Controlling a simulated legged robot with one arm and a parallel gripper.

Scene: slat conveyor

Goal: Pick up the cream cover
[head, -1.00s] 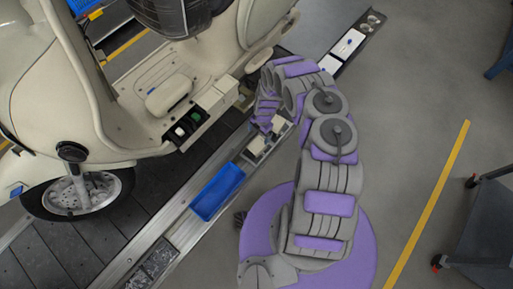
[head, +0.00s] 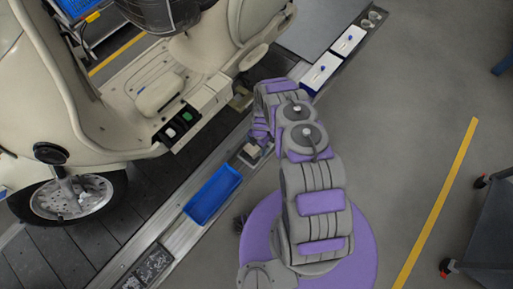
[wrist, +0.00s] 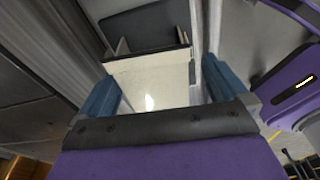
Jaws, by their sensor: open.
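The cream cover (wrist: 150,82) is a pale, box-like piece with a bright glint, lying between the two blue fingers of my gripper (wrist: 160,78) in the wrist view. The fingers stand apart on its left and right sides; I cannot tell whether either touches it. In the head view a small cream piece (head: 251,150), seemingly the same cover, shows on the rail just below my gripper (head: 262,136). My wrist hides part of that spot and the fingertips.
A blue tray (head: 212,194) lies on the rail (head: 178,238) beside the cream scooter (head: 105,110). A dark compartment (wrist: 145,24) is beyond the cover. A dark cart (head: 490,225) stands at right; the grey floor between is clear.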

